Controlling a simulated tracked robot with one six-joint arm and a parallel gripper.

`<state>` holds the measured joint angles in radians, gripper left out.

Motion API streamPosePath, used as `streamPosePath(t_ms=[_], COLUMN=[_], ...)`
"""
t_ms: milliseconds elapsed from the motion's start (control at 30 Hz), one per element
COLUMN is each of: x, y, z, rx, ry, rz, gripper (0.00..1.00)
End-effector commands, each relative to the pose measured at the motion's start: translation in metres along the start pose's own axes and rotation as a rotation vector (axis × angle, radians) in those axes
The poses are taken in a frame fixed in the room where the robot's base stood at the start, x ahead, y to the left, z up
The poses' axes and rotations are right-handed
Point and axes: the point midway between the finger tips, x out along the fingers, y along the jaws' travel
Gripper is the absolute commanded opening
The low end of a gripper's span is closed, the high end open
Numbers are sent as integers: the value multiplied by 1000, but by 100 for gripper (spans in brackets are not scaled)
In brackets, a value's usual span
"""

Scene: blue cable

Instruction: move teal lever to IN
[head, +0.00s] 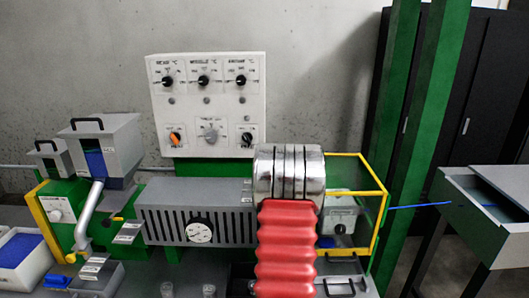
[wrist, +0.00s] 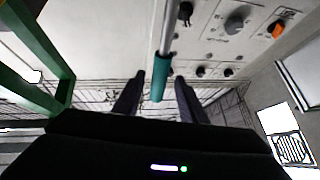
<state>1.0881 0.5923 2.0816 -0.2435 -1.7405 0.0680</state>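The teal lever (wrist: 161,78) shows in the wrist view as a teal grip on a grey metal rod. It comes down from the top middle of the picture. My gripper (wrist: 158,82) has its two dark fingers apart, one on each side of the teal grip in the picture. A gap shows between the grip and each finger; I cannot tell how deep the grip sits between them. I cannot make out the lever or the gripper in the head view, where my red arm covers part of the machine. No IN marking is readable.
A white control panel (head: 207,105) with several knobs stands behind the machine. A yellow-framed guard (head: 383,213) and green posts (head: 428,110) are to the right. A blue cable (head: 420,205) runs to a grey trough. A slotted grey housing (head: 180,227) with a gauge is left of my arm.

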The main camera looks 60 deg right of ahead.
Motion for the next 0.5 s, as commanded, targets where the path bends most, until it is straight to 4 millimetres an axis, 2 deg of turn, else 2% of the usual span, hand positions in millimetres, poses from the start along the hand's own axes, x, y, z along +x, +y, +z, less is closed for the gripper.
streamPosePath(t_ms=[300,500], x=[-55,-73], y=[0,-1], z=[2,2], rx=[0,0], ry=[-4,-2], rz=[1,0], gripper=[38,38])
